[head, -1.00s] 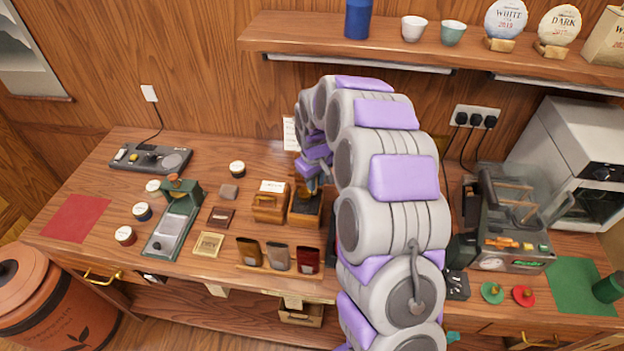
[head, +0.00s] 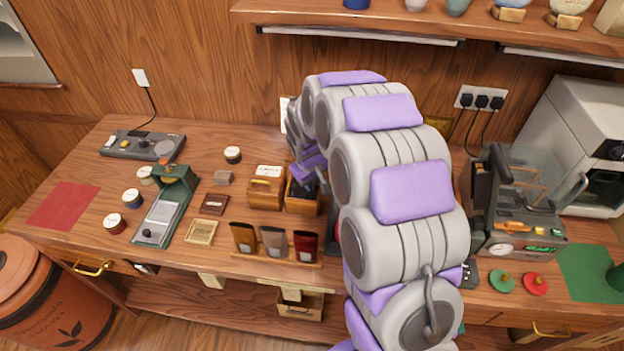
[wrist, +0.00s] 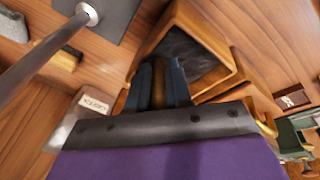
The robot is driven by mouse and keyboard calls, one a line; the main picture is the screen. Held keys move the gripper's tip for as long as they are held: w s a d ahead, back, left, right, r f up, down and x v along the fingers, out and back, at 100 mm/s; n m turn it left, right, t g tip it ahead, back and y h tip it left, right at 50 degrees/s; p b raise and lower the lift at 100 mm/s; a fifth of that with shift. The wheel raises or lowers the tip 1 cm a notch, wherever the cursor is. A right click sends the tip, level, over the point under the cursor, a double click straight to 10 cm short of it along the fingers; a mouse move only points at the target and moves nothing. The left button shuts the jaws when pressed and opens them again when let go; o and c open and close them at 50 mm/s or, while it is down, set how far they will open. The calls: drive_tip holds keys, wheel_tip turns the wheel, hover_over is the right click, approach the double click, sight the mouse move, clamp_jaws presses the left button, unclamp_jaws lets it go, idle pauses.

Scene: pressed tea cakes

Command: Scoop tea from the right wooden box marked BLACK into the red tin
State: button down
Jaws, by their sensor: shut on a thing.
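The right wooden box (head: 303,209) stands open in the middle of the table; its marking is not readable. In the wrist view, the open box (wrist: 233,68) shows dark loose tea (wrist: 190,53) inside. My gripper (wrist: 160,68) is at the box's near edge, its dark blue fingers shut on a brown wooden piece (wrist: 158,85), which looks like a scoop handle. The scoop's far end is hidden. My arm covers part of the area right of the box.
A closed wooden box (head: 266,193) stands directly left of the open one. A green scale-like device (head: 165,210) is farther left. A metal rod (wrist: 50,45) crosses the wrist view's upper left.

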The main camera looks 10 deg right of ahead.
drive_tip(key=shift+s+a+f, duration=0.1)
drive_tip(key=shift+s+a, duration=0.1)
drive_tip(key=shift+s, duration=0.1)
drive_tip(key=shift+a, duration=0.2)
drive_tip(key=shift+a+g+p, duration=0.2)
drive_tip(key=shift+g+p, duration=0.45)
drive_tip(key=shift+g, duration=0.05)
drive_tip(key=shift+d+r+y+p, duration=0.3)
drive_tip(key=shift+r+p, duration=0.05)
drive_tip(key=shift+p, duration=0.55)
drive_tip(key=shift+w+d+r+g+p, duration=0.15)
drive_tip(key=shift+w+g+p, duration=0.2)
drive_tip(key=shift+g+p, duration=0.4)
drive_tip(key=shift+w+r+p, duration=0.1)
drive_tip(key=shift+r+p, duration=0.6)
drive_tip(key=shift+r, duration=0.8)
drive_tip(key=shift+r+p, duration=1.7)
drive_tip(key=shift+r, duration=2.7)
